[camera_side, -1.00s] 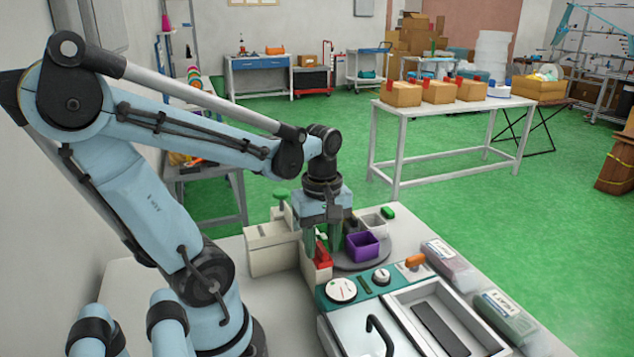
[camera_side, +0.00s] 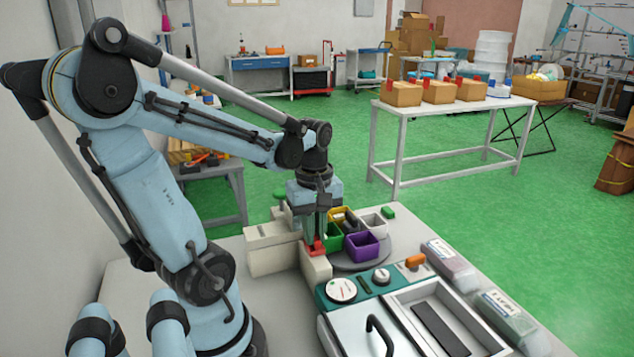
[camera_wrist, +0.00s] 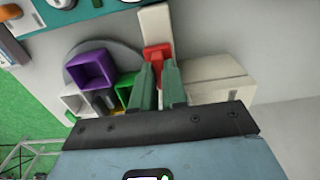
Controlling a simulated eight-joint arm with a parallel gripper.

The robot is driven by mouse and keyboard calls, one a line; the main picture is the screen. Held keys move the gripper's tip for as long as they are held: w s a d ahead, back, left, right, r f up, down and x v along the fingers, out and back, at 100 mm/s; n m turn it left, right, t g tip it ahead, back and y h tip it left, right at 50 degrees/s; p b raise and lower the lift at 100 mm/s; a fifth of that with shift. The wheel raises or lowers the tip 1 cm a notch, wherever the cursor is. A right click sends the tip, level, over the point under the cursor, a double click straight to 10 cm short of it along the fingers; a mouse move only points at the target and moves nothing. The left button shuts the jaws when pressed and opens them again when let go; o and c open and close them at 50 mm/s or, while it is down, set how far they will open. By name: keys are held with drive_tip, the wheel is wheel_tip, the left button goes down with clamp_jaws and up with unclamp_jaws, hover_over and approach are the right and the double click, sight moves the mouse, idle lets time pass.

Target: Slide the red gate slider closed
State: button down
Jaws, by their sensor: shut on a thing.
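The red gate slider (camera_side: 315,247) sits on a pale beige rail (camera_side: 316,268) beside the turntable. In the wrist view the slider (camera_wrist: 157,52) shows at the fingertips, on the rail's end (camera_wrist: 155,22). My gripper (camera_side: 317,240) points down with its greenish fingers at the slider. In the wrist view my gripper (camera_wrist: 158,75) has its fingers close together, shut on the slider. The fingers hide part of the slider.
A grey turntable (camera_side: 376,262) carries purple (camera_side: 362,246), green (camera_side: 333,238), white (camera_side: 373,223) and yellow (camera_side: 343,216) bins, close right of my gripper. A beige box (camera_side: 272,254) stands close left. A teal panel with dials (camera_side: 342,290) lies in front.

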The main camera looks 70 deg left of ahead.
drive_tip(key=shift+a, duration=0.7)
drive_tip(key=c, duration=1.2)
unclamp_jaws()
drive_tip(key=shift+o, duration=0.2)
drive_tip(key=shift+d, duration=0.1)
wheel_tip(320, 180, up, 12)
drive_tip(key=w+d+f+m+t, duration=0.3)
drive_tip(key=d+f+m, duration=0.1)
drive_tip(key=d+m, duration=0.3)
drive_tip(key=w+d+f+m+t, duration=0.3)
drive_tip(key=d+m, duration=0.4)
drive_tip(key=m, duration=0.4)
drive_tip(key=shift+w+d+f+t, duration=0.3)
drive_tip(key=shift+w+f+t, duration=0.1)
drive_tip(key=shift+w+t, duration=0.25)
